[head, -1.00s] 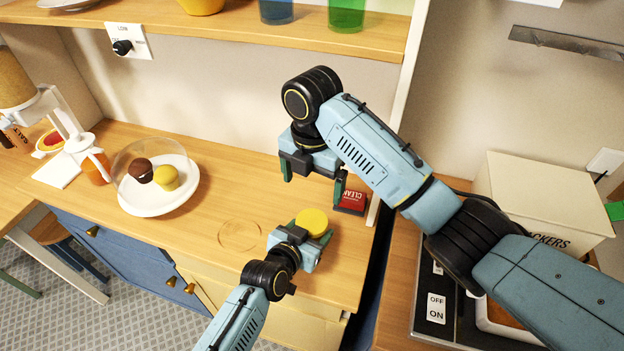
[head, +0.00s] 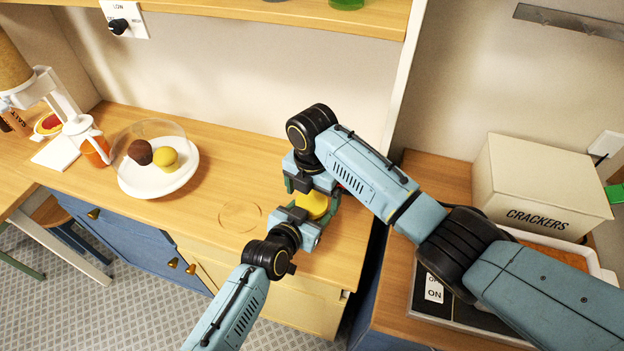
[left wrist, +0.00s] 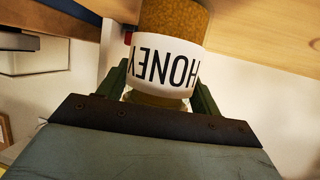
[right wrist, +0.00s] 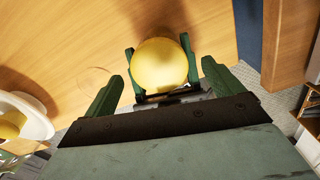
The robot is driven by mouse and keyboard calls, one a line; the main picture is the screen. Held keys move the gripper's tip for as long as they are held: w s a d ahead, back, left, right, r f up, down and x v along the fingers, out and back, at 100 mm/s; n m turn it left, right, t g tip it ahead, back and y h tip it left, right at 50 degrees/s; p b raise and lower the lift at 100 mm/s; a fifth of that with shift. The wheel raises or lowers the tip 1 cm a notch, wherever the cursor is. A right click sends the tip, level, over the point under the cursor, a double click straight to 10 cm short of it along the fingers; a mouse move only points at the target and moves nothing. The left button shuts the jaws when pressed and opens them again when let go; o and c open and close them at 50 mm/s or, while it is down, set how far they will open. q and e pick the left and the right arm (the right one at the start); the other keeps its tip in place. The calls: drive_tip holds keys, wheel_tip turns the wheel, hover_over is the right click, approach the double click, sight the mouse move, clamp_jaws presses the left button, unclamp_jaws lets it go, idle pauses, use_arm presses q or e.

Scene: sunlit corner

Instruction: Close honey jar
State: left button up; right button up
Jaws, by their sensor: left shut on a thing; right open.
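The honey jar shows in the left wrist view as an amber body (left wrist: 175,18) with a white HONEY label (left wrist: 163,62), upside down in the picture. Its round yellow top shows in the head view (head: 312,205) and the right wrist view (right wrist: 160,66). I cannot tell whether the top is seated fully. My left gripper (head: 308,216) is shut on the jar, its green fingers on both sides. My right gripper (right wrist: 162,88) is open over the yellow top, its fingers apart on either side without visible contact. It partly hides the jar in the head view.
A white plate (head: 140,188) with two muffins under a clear dome stands left on the wooden counter (head: 195,212). A faint ring marks the counter nearby. A crackers box (head: 540,185) stands at the right. A shelf (head: 240,22) runs above.

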drive_tip(key=shift+f, duration=0.75)
drive_tip(key=shift+c, duration=0.2)
drive_tip(key=c, duration=1)
drive_tip(key=o, duration=0.9)
drive_tip(key=shift+o, duration=0.2)
drive_tip(key=shift+r, duration=0.1)
drive_tip(key=shift+r, duration=2.25)
